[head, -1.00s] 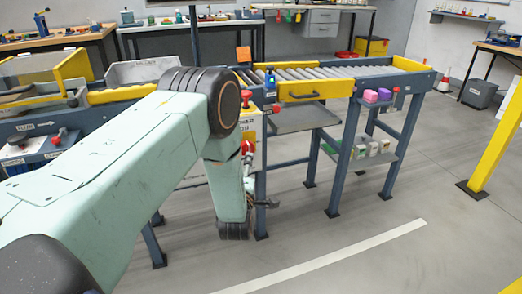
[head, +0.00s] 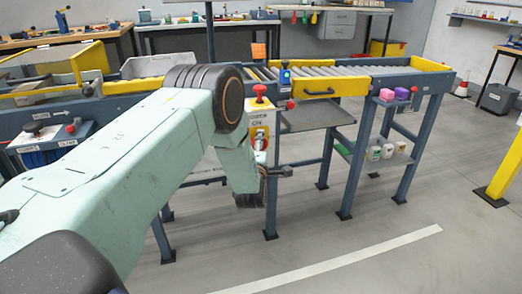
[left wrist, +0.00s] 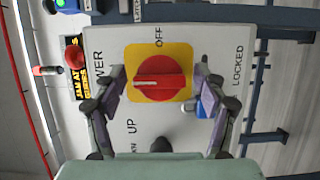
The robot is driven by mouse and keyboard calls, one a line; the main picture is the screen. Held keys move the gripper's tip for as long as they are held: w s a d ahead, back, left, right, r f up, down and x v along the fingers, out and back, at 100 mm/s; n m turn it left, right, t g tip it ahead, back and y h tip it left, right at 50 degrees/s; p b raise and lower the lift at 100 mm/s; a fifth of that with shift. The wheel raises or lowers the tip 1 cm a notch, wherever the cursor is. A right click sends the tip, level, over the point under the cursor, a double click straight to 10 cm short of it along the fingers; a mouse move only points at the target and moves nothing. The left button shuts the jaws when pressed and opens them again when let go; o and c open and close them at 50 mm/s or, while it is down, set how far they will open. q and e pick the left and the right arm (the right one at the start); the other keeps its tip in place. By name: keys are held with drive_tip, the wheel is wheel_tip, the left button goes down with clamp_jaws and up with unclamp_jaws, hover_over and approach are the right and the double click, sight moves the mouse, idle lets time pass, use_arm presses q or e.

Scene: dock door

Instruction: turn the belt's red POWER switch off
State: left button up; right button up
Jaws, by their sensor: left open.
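The red rotary POWER switch (left wrist: 160,80) sits on a yellow square plate (left wrist: 183,52) on a pale panel in the left wrist view. Its bar lies across the picture, with a white mark at its left end. OFF is printed above the plate; the POWER lettering at left is partly covered by a finger. My left gripper (left wrist: 157,74) is open, with one finger on each side of the switch; contact cannot be told. My right gripper is not in view.
A red mushroom button (head: 260,93) tops the control box. Another red knob (left wrist: 73,55) is left of the panel, and a blue padlock-like part (left wrist: 203,106) is near the right finger. The roller belt (head: 320,75) runs behind. Floor is clear in front.

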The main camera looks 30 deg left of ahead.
use_arm(q)
drive_tip(key=shift+w, duration=0.15)
drive_tip(key=shift+c, duration=0.5)
drive_tip(key=c, duration=1.1)
